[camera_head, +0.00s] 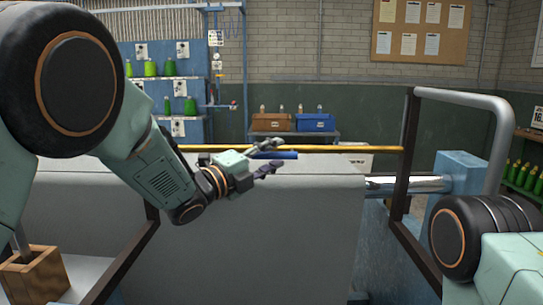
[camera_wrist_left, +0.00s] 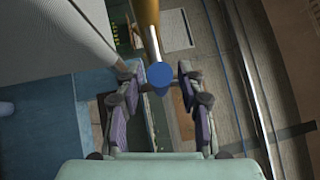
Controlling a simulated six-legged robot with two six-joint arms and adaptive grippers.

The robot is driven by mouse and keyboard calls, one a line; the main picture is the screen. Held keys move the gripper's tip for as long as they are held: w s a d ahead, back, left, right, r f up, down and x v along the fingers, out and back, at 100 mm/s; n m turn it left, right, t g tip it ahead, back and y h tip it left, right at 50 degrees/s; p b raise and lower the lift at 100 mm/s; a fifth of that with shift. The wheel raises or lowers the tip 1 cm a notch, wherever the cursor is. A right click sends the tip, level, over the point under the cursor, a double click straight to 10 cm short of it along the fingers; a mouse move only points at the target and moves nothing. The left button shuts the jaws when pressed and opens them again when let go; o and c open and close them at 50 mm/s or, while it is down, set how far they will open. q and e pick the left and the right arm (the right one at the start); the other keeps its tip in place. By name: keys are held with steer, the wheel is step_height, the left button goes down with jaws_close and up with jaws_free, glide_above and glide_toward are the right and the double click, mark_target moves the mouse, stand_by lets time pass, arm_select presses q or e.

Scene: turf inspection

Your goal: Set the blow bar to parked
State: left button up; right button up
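The likely blow bar is a long yellow bar (camera_head: 350,149) running level across the head view, behind the top edge of the grey fabric roll. A blue handle (camera_head: 287,155) shows just at my left gripper (camera_head: 268,157). In the left wrist view the blue handle (camera_wrist_left: 159,74) is seen end-on, with the yellow bar (camera_wrist_left: 148,30) beyond it. My left gripper (camera_wrist_left: 160,84) is open, one finger on each side of the handle, with small gaps visible. Whether the handle is fixed to the bar is unclear. My right gripper is out of view.
Dark frame posts (camera_head: 405,150) and a bent grey tube (camera_head: 500,140) stand at right, beside a blue machine housing (camera_head: 458,172). A wooden box (camera_head: 35,275) is at lower left. Orange (camera_head: 270,122) and blue (camera_head: 315,122) bins stand behind.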

arm_select(q)
steer(key=shift+a, duration=0.1)
steer(key=shift+c, duration=1.4)
steer(key=shift+s+d, duration=0.1)
steer(key=shift+d, duration=0.15)
steer(key=c, duration=0.3)
steer(key=shift+a, duration=0.1)
jaws_close()
